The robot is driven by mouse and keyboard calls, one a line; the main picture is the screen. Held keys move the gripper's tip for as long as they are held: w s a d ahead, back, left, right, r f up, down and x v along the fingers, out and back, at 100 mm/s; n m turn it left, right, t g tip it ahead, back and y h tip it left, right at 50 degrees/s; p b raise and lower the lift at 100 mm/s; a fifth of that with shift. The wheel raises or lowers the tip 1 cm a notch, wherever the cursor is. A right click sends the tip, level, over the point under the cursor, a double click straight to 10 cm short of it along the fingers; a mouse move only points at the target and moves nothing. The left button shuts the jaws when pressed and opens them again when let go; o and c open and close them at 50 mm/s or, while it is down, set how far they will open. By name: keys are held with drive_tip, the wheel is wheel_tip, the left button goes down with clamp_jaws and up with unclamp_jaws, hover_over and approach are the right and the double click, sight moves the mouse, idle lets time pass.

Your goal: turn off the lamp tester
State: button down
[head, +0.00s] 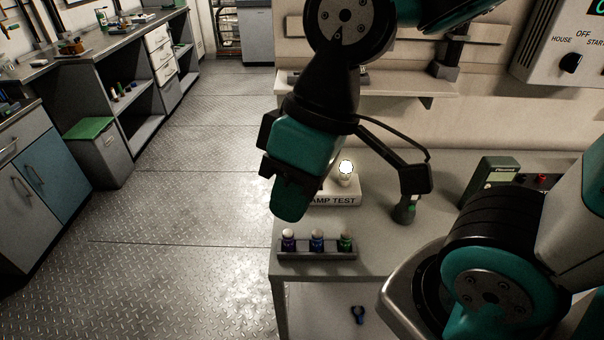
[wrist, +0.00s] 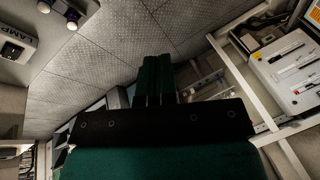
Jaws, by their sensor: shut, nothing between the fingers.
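The lamp tester (head: 335,199) is a pale box marked "LAMP TEST" on the grey bench, with a brightly lit bulb (head: 346,171) on top. My arm and gripper cover its left part in the head view, and I cannot make out a switch there. My gripper (head: 290,208) is shut and empty, its teal fingers together and pointing down in front of the tester's left side. In the wrist view the shut fingers (wrist: 155,75) are at the middle, and part of the lamp tester (wrist: 16,47) shows at the upper left, apart from them.
A rack (head: 318,256) of small capped vials stands at the bench's front left. A shelf (head: 385,85) runs along the wall behind. Open floor (head: 180,225) lies left of the bench.

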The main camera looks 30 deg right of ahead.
drive_tip(key=w+d+f+n+h+b, duration=0.1)
drive_tip(key=w+d+f+b, duration=0.15)
drive_tip(key=w, duration=0.35)
drive_tip(key=w+d+f+t+h+b, duration=0.1)
drive_tip(key=w+d+f, duration=0.1)
drive_tip(key=w+d, duration=0.3)
drive_tip(key=w+d+f+n+h+b, duration=0.1)
drive_tip(key=w+d+f, duration=0.15)
drive_tip(key=w, duration=0.45)
drive_tip(key=w+d+f+n+h+b, duration=0.1)
drive_tip(key=w+d+f, duration=0.2)
drive_tip(key=d, duration=0.3)
drive_tip(key=w+d+f+n+h+b, duration=0.1)
drive_tip(key=w+d+f, duration=0.2)
drive_tip(key=w+d, duration=0.2)
drive_tip(key=shift+w+d+f, duration=0.3)
drive_tip(key=shift+w+d, duration=0.1)
drive_tip(key=shift+d, duration=0.85)
drive_tip(key=shift+f, duration=0.1)
drive_tip(key=f, duration=0.4)
drive_tip(key=w+f+p, duration=0.1)
drive_tip(key=f, duration=0.4)
drive_tip(key=f+p, duration=0.1)
drive_tip(key=f, duration=0.3)
drive_tip(key=shift+w+d+f, duration=0.2)
drive_tip(key=shift+d+f, duration=0.15)
drive_tip(key=shift+d, duration=0.05)
drive_tip(key=shift+a, duration=0.1)
